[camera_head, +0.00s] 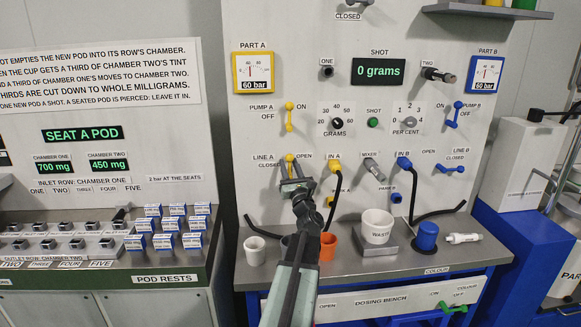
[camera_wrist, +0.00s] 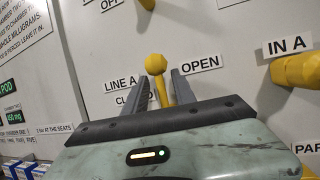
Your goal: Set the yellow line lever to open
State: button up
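The yellow line lever (camera_head: 290,160) is on the panel between the LINE A / CLOSED labels on its left and the OPEN label on its right. In the wrist view the lever (camera_wrist: 156,66) shows a round yellow knob with a stem running down from it. My gripper (camera_head: 297,184) is just below the knob in the head view. In the wrist view my gripper (camera_wrist: 163,88) is open, with one finger on each side of the stem and gaps visible. The lower end of the stem is hidden behind my gripper.
The yellow IN A fitting (camera_head: 334,167) with a black hose is close on the right. The yellow PUMP A lever (camera_head: 289,115) is above.

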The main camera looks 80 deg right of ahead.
jog(key=shift+s+a+f+b, duration=0.25)
jog(key=shift+a+f+b, duration=0.05)
jog(key=shift+a, duration=0.1)
jog(key=b+v, duration=0.2)
jog(key=v, duration=0.4)
jog(key=shift+s+a, duration=0.2)
jog(key=shift+a, duration=0.15)
